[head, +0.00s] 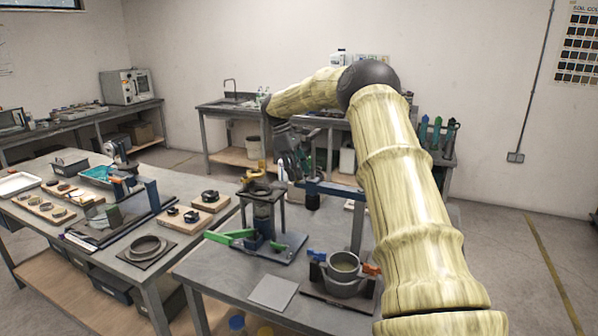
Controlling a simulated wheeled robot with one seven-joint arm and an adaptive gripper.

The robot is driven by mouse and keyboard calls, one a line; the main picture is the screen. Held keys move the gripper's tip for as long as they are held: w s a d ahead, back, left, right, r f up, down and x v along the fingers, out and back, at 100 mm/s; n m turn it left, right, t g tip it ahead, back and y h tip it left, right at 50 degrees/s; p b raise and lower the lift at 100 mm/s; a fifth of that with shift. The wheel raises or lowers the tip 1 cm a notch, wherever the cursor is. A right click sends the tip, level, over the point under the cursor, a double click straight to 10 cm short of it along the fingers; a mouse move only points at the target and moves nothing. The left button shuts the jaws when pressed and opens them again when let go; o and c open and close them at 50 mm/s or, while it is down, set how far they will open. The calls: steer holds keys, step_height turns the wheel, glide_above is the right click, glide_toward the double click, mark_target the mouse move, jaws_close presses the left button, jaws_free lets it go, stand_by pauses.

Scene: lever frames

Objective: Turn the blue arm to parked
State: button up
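A long blue arm (338,190) reaches out level to the left from the top of a grey post (357,230) on the near bench. A dark cylinder (312,199) sits at or under its left part. My gripper (293,172) is dark and points down near the left end of the blue arm, above the bench. I cannot tell if it touches the blue arm, and its fingers are too small and dark to read. No parked mark can be made out.
The round pot (343,266) has an orange lever (371,269). A grey plate (273,292) lies in front. My arm hides the bench's right side.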

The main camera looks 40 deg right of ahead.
steer(key=shift+w+a, duration=0.1)
steer(key=shift+w+a+r, duration=0.2)
steer(key=shift+a+r, duration=0.05)
steer(key=shift+r, duration=0.2)
steer(key=d+v, duration=0.1)
steer(key=v, duration=0.9)
steer(key=shift+a+r, duration=0.3)
steer(key=shift+r, duration=0.05)
steer(key=shift+w, duration=0.1)
